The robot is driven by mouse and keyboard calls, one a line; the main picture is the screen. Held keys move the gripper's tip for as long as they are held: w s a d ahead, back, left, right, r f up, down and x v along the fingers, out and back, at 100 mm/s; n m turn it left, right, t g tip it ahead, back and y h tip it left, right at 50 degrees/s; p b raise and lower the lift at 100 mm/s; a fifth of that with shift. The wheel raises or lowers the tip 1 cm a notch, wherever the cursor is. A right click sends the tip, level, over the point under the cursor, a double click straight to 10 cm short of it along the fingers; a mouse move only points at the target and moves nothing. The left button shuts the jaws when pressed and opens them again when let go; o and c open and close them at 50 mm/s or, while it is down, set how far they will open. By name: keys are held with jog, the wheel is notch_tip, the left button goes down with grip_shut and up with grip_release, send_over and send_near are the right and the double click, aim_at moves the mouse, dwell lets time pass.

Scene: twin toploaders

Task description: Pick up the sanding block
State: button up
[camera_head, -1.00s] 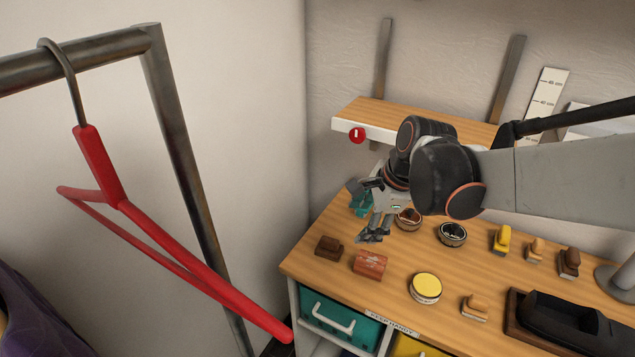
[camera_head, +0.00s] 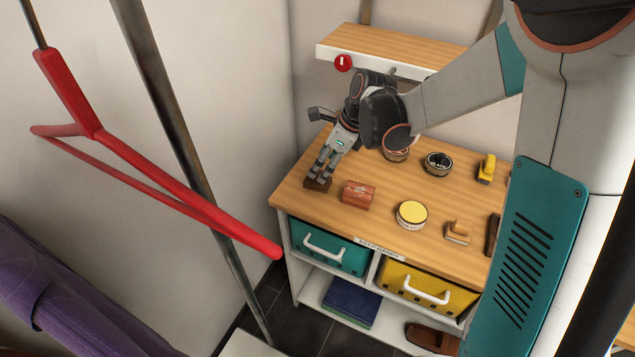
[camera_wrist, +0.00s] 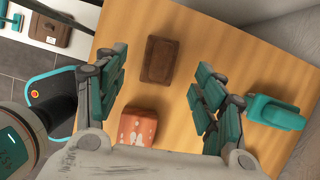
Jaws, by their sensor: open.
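A dark brown block, which looks like the sanding block (camera_head: 316,186), lies at the left front corner of the wooden worktop. In the head view my gripper (camera_head: 322,174) is right over it, pointing down and partly hiding it. In the wrist view the brown block (camera_wrist: 160,60) lies flat between and beyond the open fingers of my gripper (camera_wrist: 162,72). The fingers are apart and nothing is held. I cannot tell the exact height of the fingertips above the worktop.
A reddish, patterned block (camera_head: 359,194) lies just right of the brown block; it also shows in the wrist view (camera_wrist: 138,126). A yellow-topped round tin (camera_head: 412,214) and a tan-handled brush (camera_head: 457,231) lie farther right. A shelf (camera_head: 390,45) is behind. A red hanger (camera_head: 150,185) hangs at left.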

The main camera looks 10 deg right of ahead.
aim_at(320, 172)
jog(key=b+x, duration=0.3)
jog(key=x, duration=0.3)
jog(key=shift+w+f, duration=0.1)
jog(key=shift+f, duration=0.2)
jog(key=shift+r, duration=0.1)
jog(key=c, duration=1.1)
